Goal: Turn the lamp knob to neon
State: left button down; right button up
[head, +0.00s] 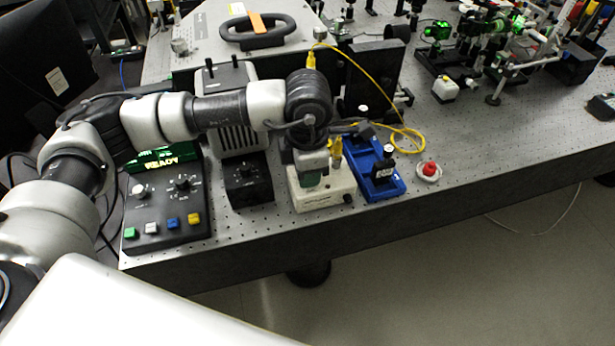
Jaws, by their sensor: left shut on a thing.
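My left gripper (312,179) points down onto the top of a small cream box (325,199) near the bench's front edge. It is shut on the lamp knob on top of that box. The gripper and wrist hide the knob, so its pointer and the setting it stands at cannot be read. A small dark knob shows at the box's right front corner. My right gripper is not in view.
A blue tray (389,187) stands close right of the box, with a red button (429,169) beyond it. A black box with a dial (247,182) and a control panel (168,229) stand left. A yellow cable (372,82) loops behind. The bench's right front is clear.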

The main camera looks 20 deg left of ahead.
pick_arm(q)
jog(key=shift+r, duration=0.1)
dwell(0.4)
jog(key=c, duration=1)
grip_release()
notch_tip(320, 180, up, 11)
jog(key=shift+f+b, duration=0.1)
jog(key=shift+b, duration=0.85)
jog(key=shift+f, duration=0.1)
